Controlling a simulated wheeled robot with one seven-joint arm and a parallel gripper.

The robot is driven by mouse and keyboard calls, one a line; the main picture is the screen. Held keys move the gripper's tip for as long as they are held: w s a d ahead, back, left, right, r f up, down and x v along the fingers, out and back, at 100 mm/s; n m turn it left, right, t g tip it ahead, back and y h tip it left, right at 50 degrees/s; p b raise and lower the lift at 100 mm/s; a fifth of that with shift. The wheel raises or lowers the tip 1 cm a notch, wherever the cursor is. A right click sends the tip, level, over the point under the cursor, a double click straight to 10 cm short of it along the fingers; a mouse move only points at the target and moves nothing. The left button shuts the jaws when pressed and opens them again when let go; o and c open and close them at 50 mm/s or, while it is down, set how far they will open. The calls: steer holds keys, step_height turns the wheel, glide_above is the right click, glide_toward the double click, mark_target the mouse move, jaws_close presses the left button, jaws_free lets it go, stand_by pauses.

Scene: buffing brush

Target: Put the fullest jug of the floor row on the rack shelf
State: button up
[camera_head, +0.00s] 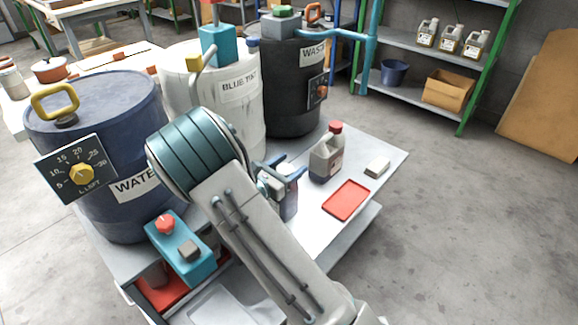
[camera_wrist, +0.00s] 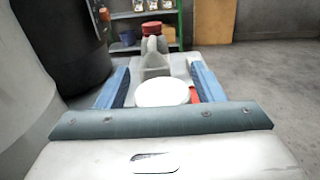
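My gripper (camera_head: 283,180) is over the grey worktop, with its blue fingers (camera_wrist: 160,80) spread apart. A container with a round white top (camera_wrist: 162,92) is between the fingers, and gaps show on both sides of that top. Its grey-blue body (camera_head: 289,207) shows below the fingers in the head view, partly hidden. A grey jug with a red cap (camera_head: 326,158) stands upright on the worktop just beyond; it also shows in the wrist view (camera_wrist: 154,58). Three pale jugs (camera_head: 450,40) stand in a row on the green-posted rack's shelf (camera_head: 400,42). No jugs show on the floor.
A red tray (camera_head: 346,201) and a pale block (camera_head: 377,166) lie on the worktop (camera_head: 392,158). Blue (camera_head: 100,150), white (camera_head: 238,115) and black (camera_head: 288,85) drums stand to the left. A blue bucket (camera_head: 394,72) and a cardboard box (camera_head: 447,90) occupy the lower rack. Floor at right is clear.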

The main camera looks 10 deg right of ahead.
steer(key=shift+r, duration=0.2)
steer(key=p+v, duration=0.2)
steer(key=v, duration=1)
steer(key=s+d+r+m+g+y, duration=0.4)
steer(key=s+d+m+g, duration=0.7)
steer(key=s+d+m, duration=0.1)
steer(key=s+a+r+m+t+y, duration=0.2)
steer(key=s+r+m+y, duration=0.3)
steer(key=s+m+y, duration=0.4)
steer(key=shift+s+a+r+m+t+y, duration=0.45)
steer(key=shift+m+y, duration=0.55)
steer(key=shift+m, duration=0.9)
steer(key=shift+w+a, duration=0.1)
steer(key=shift+w, duration=0.1)
